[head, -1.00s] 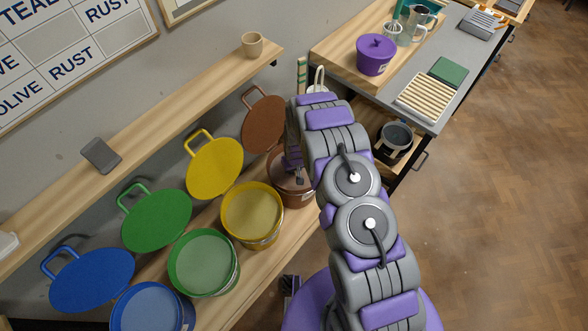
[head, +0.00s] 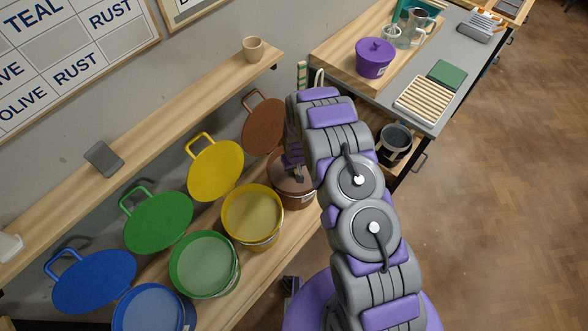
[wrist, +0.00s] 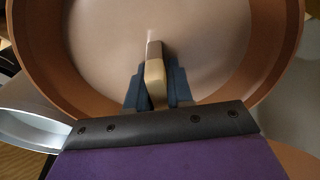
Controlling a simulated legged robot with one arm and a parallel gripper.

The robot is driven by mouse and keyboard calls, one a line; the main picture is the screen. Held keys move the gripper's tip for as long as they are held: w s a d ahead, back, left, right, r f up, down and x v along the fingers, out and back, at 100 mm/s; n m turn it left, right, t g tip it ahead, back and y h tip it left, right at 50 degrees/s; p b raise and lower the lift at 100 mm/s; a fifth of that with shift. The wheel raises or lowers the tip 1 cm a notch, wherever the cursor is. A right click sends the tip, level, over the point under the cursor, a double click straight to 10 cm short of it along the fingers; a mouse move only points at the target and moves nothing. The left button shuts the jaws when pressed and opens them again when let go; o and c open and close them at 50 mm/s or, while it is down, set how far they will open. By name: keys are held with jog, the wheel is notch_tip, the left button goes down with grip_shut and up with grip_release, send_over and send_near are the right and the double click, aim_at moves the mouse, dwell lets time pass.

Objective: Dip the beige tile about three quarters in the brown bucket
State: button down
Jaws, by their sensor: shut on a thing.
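The beige tile (wrist: 156,84) is held between the two dark fingers of my gripper (wrist: 155,92) in the wrist view. Its far end looks brownish; I cannot tell whether that part is coated or how deep it sits in the glaze. The brown bucket (wrist: 287,45) surrounds the tile, with pale brownish glaze (wrist: 215,45) inside. In the head view the brown bucket (head: 296,200) stands at the right end of the bucket row. My gripper (head: 297,176) points down over it, and the tile cannot be made out there.
Yellow (head: 252,214), green (head: 204,264) and blue (head: 154,310) buckets stand left of the brown one. A wall shelf (head: 150,130) runs above. A grey workbench (head: 452,70) is at the right.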

jog(key=shift+r+p, duration=0.65)
jog(key=shift+r, duration=2)
dwell(0.4)
jog(key=shift+r+p, duration=0.8)
jog(key=shift+r, duration=2)
dwell(2.2)
